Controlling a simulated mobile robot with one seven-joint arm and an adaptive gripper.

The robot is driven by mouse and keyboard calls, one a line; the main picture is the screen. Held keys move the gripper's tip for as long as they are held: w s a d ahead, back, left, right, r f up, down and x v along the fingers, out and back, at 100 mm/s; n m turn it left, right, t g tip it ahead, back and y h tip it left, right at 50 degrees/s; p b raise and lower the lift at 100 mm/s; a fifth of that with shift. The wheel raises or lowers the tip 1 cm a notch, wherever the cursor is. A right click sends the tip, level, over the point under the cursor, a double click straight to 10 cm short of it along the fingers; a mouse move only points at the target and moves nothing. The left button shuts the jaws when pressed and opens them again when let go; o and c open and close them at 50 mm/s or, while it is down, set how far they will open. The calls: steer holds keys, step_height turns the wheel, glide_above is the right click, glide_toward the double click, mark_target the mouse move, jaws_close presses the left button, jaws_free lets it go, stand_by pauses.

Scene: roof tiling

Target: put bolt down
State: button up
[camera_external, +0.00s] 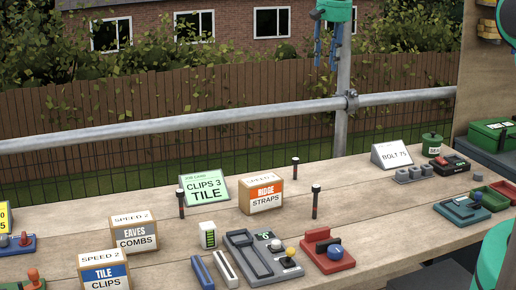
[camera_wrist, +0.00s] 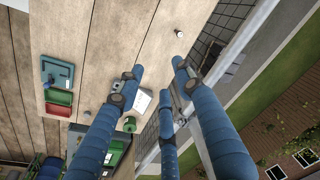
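My gripper (camera_external: 326,58) hangs high above the far edge of the bench at the top of the external view, with its blue fingers pointing down. In the wrist view its three blue fingers (camera_wrist: 158,75) are spread apart, and I see nothing held between them. Three upright dark bolt-like pegs stand on the bench: left (camera_external: 181,203), back (camera_external: 295,167) and right (camera_external: 316,201). One small round pale top (camera_wrist: 180,33) shows in the wrist view; I cannot tell which peg it is. A white "BOLT 75" card (camera_external: 391,155) stands at the right, with grey blocks (camera_external: 409,175) in front of it.
A green can (camera_external: 432,144), a red-and-black device (camera_external: 450,165) and a teal tray (camera_external: 461,210) are at the right. Boxes, including the ridge straps box (camera_external: 261,194), and a grey tool tray (camera_external: 250,254) crowd the front. A metal rail (camera_external: 200,123) runs behind the bench.

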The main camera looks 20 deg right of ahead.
steer(key=s+d+r+n+t, duration=0.1)
steer(key=s+d+r, duration=0.1)
steer(key=s+r, duration=0.8)
steer(key=s+d+r+n+t, duration=0.15)
steer(key=s+r, duration=0.45)
steer(key=s, duration=0.9)
steer(key=s+d+f+n, duration=0.1)
steer(key=s, duration=1.3)
steer(key=s+d+f+n+t, duration=0.1)
steer(key=s+f, duration=0.1)
steer(key=s, duration=1.2)
steer(key=shift+s+f, duration=0.15)
steer(key=shift+s, duration=0.05)
step_height(320, 180, down, 8)
steer(key=b, duration=0.8)
steer(key=shift+o, duration=0.8)
